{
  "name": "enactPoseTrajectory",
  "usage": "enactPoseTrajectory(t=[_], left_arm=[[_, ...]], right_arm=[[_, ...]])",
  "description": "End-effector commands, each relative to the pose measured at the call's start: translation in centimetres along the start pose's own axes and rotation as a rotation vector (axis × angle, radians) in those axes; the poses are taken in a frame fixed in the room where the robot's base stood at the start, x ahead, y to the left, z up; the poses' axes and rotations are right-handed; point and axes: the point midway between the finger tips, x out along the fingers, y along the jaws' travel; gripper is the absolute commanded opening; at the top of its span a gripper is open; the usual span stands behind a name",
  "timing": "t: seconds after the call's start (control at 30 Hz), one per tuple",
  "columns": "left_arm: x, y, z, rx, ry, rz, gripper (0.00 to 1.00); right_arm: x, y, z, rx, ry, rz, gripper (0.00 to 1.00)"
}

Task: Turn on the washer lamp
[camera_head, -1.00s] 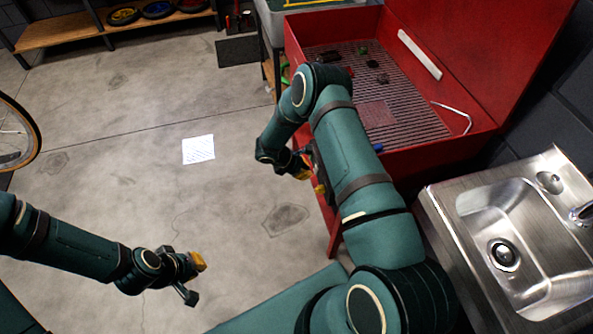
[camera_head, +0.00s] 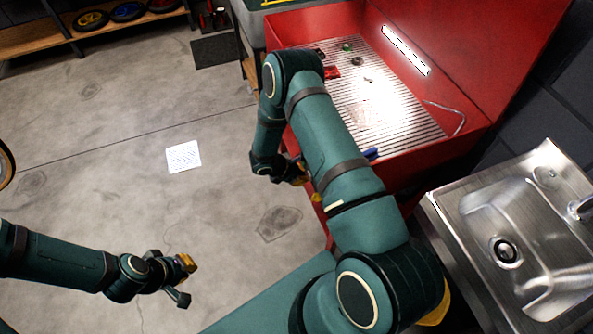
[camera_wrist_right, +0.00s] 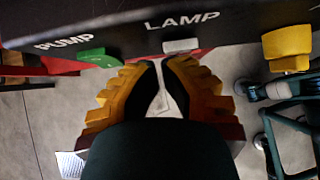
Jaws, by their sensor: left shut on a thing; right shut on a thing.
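The red parts washer (camera_head: 420,153) stands at upper right in the head view. Its lamp strip (camera_head: 405,50) glows white on the raised lid, and the slatted basin is brightly lit. In the right wrist view the dark panel carries the words PUMP and LAMP. A pale lamp switch (camera_wrist_right: 181,46) sits under LAMP and a green control (camera_wrist_right: 97,57) under PUMP. My right gripper (camera_wrist_right: 163,64) is shut, its yellow fingertips just below the lamp switch; I see nothing held between them. My left gripper (camera_head: 187,263) looks shut over the floor at lower left, with no held thing visible.
A steel sink (camera_head: 520,235) stands right of the washer. A yellow control (camera_wrist_right: 287,48) is at the panel's right. A white paper (camera_head: 184,156) lies on the open concrete floor. A shelf (camera_head: 40,43) with wheels is at the back left.

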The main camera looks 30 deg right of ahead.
Motion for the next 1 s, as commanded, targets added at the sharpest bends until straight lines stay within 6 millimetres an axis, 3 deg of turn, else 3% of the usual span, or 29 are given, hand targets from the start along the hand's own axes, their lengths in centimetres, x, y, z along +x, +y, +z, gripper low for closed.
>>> enactPoseTrajectory(t=[0.57,1.0], left_arm=[[-0.8,0.3,0.0,0.000,-0.001,0.000,0.00],[-0.4,0.1,0.1,-0.001,-0.004,0.000,0.00]], right_arm=[[-1.3,0.0,1.1,0.000,-0.002,-0.001,0.00],[-1.4,0.1,0.5,0.001,-0.001,0.000,0.00]])
